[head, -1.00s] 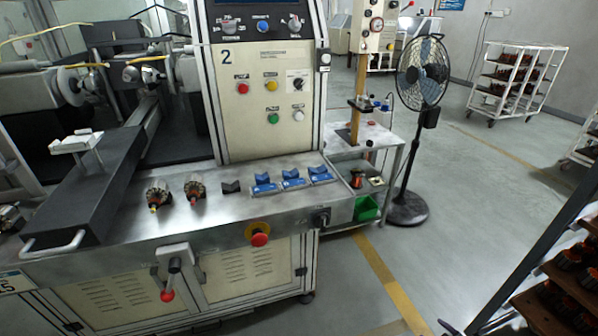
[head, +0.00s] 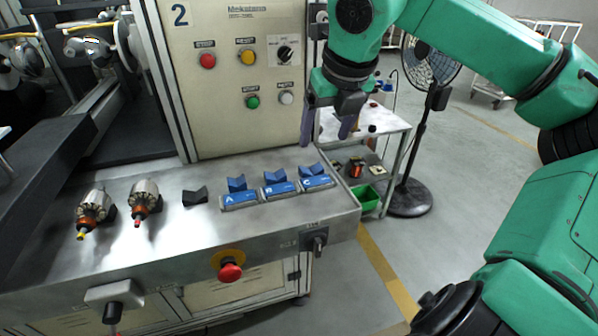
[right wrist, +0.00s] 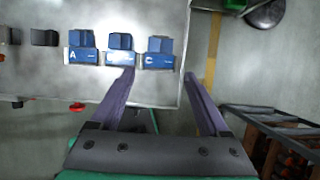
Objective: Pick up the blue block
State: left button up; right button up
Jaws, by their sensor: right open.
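Three blue V-notched blocks stand in a row on the steel bench, each with a labelled blue plate in front. They are block A (head: 236,184), block B (head: 275,176) and block C (head: 312,169). In the right wrist view they are block A (right wrist: 82,40), block B (right wrist: 120,41) and block C (right wrist: 159,44). My right gripper (head: 328,135) is open and empty, above and behind the right end of the row. In the right wrist view the fingers of the right gripper (right wrist: 159,76) are spread wide, with block C beyond the gap. My left gripper is out of view.
A dark V-block (head: 195,196) and two copper-wound armatures (head: 94,207) (head: 145,196) lie left of the row on the bench (head: 190,240). The control panel (head: 232,75) rises behind. A red button (head: 229,271) projects in front. A side table (head: 385,130) and fan stand right.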

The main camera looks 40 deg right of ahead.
aim_at(312, 172)
jog(key=p+x, duration=0.3)
jog(key=x, duration=0.8)
jog(key=shift+w+f, duration=0.1)
jog(key=shift+f, duration=0.1)
jog(key=shift+w+d+f, duration=0.15)
jog(key=shift+w+f, duration=0.1)
jog(key=shift+f, duration=0.2)
jog(key=shift+r, duration=0.1)
grip_shut()
jog(key=shift+r, duration=0.15)
